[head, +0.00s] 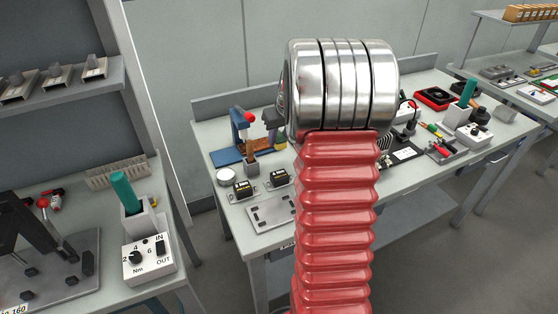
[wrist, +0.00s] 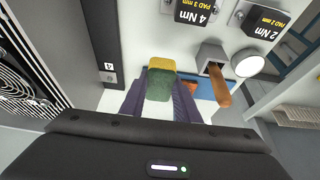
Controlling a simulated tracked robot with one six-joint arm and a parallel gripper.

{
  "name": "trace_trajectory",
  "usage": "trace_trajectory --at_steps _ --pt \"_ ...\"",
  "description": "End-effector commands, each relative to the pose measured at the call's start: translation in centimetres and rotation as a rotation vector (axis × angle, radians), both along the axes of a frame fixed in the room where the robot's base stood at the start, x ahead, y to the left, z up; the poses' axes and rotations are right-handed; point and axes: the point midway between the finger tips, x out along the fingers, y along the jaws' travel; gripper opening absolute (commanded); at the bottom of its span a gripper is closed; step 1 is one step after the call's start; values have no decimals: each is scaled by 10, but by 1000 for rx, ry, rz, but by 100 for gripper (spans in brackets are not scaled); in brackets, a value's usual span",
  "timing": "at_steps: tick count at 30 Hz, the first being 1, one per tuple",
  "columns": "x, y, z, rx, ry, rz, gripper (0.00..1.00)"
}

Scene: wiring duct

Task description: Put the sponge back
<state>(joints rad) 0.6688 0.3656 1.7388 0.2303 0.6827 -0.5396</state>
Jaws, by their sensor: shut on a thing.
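The sponge (wrist: 160,82), green with a yellow layer, is between the fingers of my gripper (wrist: 160,95) in the wrist view. My gripper is shut on it and holds it over the light grey bench. No place for the sponge can be made out with certainty.
A wooden handle (wrist: 218,88) stands in a grey holder beside a round white pot (wrist: 249,65). Black boxes marked 4 Nm (wrist: 197,10) and 2 Nm (wrist: 264,22) stand near. A blue stand (head: 238,132) is behind. A flat grey plate (head: 271,213) lies at the bench's front.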

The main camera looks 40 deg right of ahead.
Motion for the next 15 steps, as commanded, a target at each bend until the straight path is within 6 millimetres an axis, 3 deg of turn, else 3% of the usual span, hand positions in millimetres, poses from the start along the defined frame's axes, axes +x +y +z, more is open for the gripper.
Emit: trace_trajectory --at_steps 7,15 --pt "-2 0 -41 3 4 -1 8" --pt "-1 -1 -49 1 1 -2 8"
